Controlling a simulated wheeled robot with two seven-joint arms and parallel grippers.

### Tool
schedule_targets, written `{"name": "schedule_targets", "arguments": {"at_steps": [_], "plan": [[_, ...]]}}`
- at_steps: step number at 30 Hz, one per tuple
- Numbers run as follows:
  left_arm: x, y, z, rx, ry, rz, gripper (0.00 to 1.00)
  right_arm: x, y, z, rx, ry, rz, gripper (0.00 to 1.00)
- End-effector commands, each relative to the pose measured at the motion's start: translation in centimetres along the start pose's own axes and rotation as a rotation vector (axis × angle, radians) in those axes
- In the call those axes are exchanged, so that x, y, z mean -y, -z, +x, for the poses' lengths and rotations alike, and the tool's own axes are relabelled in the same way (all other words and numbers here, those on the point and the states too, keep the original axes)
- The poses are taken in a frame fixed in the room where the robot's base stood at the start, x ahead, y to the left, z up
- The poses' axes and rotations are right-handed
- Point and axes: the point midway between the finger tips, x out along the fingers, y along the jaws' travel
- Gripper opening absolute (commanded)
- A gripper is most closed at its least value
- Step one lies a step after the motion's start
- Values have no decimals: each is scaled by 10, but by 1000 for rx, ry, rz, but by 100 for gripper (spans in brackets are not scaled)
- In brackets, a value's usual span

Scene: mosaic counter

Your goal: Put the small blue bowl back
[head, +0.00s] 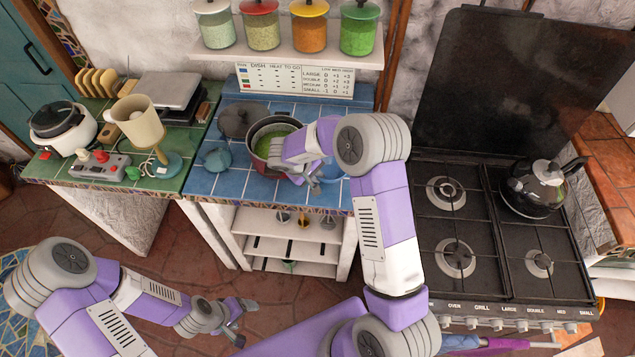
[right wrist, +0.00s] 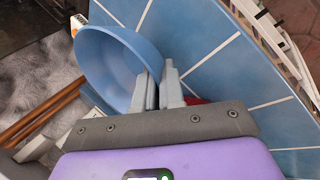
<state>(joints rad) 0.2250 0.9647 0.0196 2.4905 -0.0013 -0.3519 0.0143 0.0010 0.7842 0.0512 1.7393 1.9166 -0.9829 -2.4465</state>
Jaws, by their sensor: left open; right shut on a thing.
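The small blue bowl (right wrist: 108,62) shows large in the right wrist view, with its inside facing partly toward the camera. My right gripper (right wrist: 160,92) is shut on its rim. In the head view the bowl (head: 331,172) is mostly hidden behind my right arm, at the right end of the blue-tiled counter (head: 230,190). My right gripper (head: 312,178) is over that counter there. I cannot tell whether the bowl touches the tiles. My left gripper (head: 238,312) is open and empty, low over the floor in front of the counters.
A pot with green contents (head: 262,142) stands just left of my right gripper. A blue teapot-like item (head: 217,158) and a grey round item (head: 235,120) are further left. The black stove (head: 480,225) with a kettle (head: 540,187) is right. Shelves (head: 290,247) are below the counter.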

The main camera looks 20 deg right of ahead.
Motion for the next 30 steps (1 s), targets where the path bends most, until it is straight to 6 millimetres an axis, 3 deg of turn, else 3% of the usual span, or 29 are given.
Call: {"name": "schedule_targets", "arguments": {"at_steps": [8, 20, 21, 25, 30], "plan": [[3, 0, 8, 0, 0, 0, 74, 17, 0, 30, 0, -1, 0, 0], [1, 0, 3, 0, 0, 0, 74, 19, 0, 33, 0, -1, 2, 0], [2, 0, 4, 0, 0, 0, 74, 19, 0, 33, -1, 0, 3, 14], [2, 0, 5, 0, 0, 0, 74, 19, 0, 33, 0, 0, 3, 34], [2, 0, 5, 0, 0, 0, 74, 19, 0, 33, 0, 0, 2, 34]]}}
